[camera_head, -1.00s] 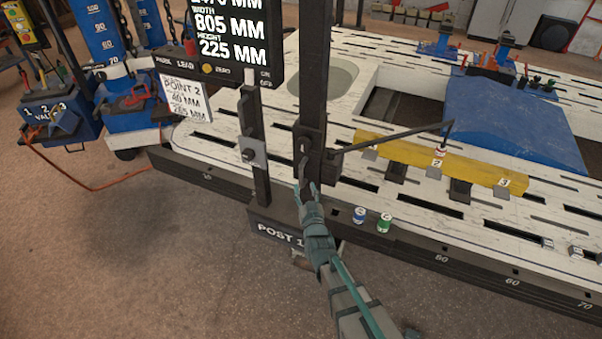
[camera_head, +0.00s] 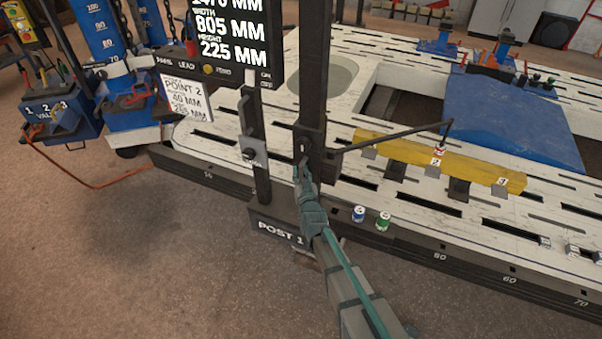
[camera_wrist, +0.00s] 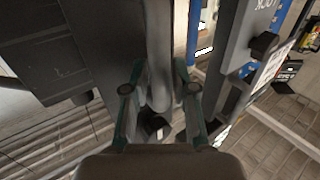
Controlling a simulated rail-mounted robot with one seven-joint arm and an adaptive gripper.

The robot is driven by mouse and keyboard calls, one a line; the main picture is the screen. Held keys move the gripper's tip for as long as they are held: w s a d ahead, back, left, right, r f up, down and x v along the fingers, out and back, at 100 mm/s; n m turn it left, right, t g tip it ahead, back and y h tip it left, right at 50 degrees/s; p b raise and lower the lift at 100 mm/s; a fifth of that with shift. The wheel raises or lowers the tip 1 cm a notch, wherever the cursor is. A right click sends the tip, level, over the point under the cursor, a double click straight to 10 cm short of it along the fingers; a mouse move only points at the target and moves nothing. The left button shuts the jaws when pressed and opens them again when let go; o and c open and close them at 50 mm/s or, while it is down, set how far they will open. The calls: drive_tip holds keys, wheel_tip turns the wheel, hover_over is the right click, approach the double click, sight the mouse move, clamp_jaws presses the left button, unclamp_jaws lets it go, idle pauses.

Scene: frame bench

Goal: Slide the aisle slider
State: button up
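The slider (camera_head: 308,146), a dark block on the tall dark upright (camera_head: 314,75), stands at the front edge of the white bench, above the "POST 1" label (camera_head: 280,233). A thin dark pointer arm (camera_head: 395,135) runs from it to the right. My gripper (camera_head: 301,170) is at the block's front, at its handle. In the wrist view, the grey rounded handle (camera_wrist: 160,50) lies between the two fingers of my gripper (camera_wrist: 160,75). The fingers are apart, one on each side, with narrow gaps. Contact at the tips is not clear.
A display (camera_head: 225,45) hangs left of the upright, and a thinner post (camera_head: 252,130) stands close beside it. A blue can (camera_head: 359,213) and a green can (camera_head: 383,221) stand on the bench edge to the right. A yellow bar (camera_head: 450,165) lies behind. Floor at front left is clear.

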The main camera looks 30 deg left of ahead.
clamp_jaws()
wheel_tip(320, 180, up, 23)
drive_tip(key=p, duration=0.9)
drive_tip(key=shift+o, duration=2.4)
unclamp_jaws()
drive_tip(key=shift+f, duration=0.1)
